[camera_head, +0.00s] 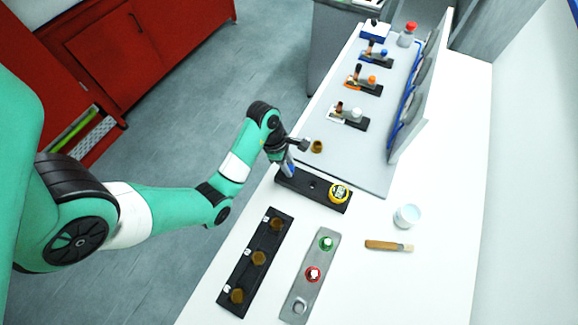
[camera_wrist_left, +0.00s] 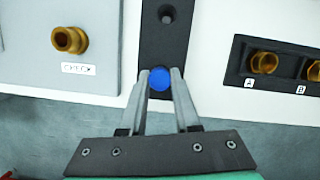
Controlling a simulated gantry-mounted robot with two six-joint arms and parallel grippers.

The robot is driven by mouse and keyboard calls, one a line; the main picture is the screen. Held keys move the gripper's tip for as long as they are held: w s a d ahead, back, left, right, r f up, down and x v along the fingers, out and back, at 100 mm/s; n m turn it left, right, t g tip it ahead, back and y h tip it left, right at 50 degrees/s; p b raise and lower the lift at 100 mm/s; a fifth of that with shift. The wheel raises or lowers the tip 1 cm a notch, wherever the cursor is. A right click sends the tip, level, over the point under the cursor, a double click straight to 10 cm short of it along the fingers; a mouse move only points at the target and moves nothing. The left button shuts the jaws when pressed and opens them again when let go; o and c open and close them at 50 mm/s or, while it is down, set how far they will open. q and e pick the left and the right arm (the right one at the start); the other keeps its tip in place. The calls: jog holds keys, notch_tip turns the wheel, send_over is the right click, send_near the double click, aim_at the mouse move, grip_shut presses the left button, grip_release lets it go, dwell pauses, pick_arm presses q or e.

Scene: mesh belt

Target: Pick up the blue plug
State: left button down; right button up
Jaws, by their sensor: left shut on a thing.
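The blue plug (camera_wrist_left: 160,79) shows as a round blue end between the fingertips of my left gripper (camera_wrist_left: 161,73) in the left wrist view. The left gripper is shut on it from both sides. The plug is at the near end of a black holder strip (camera_wrist_left: 172,45) with an empty hole further along. In the head view my left gripper (camera_head: 289,163) points down at the left end of that black holder (camera_head: 312,188). The plug is mostly hidden there, and I cannot tell whether it is clear of the holder. My right gripper is not in view.
A black rack (camera_head: 247,275) with three brass sockets lies nearer. Beside it is a grey strip (camera_head: 322,255) with green, red and grey pieces. A brass socket (camera_head: 317,146) stands on the grey board (camera_head: 360,165). A cup (camera_head: 406,216) and wooden-handled tool (camera_head: 385,245) lie right.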

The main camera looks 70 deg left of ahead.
pick_arm(q)
jog(key=s+d+r+p, duration=0.9)
jog(key=d+r+p, duration=0.1)
jog(key=r+p, duration=0.1)
jog(key=shift+s+r+p, duration=0.15)
jog(key=shift+s+p, duration=0.2)
jog(key=shift+p, duration=0.15)
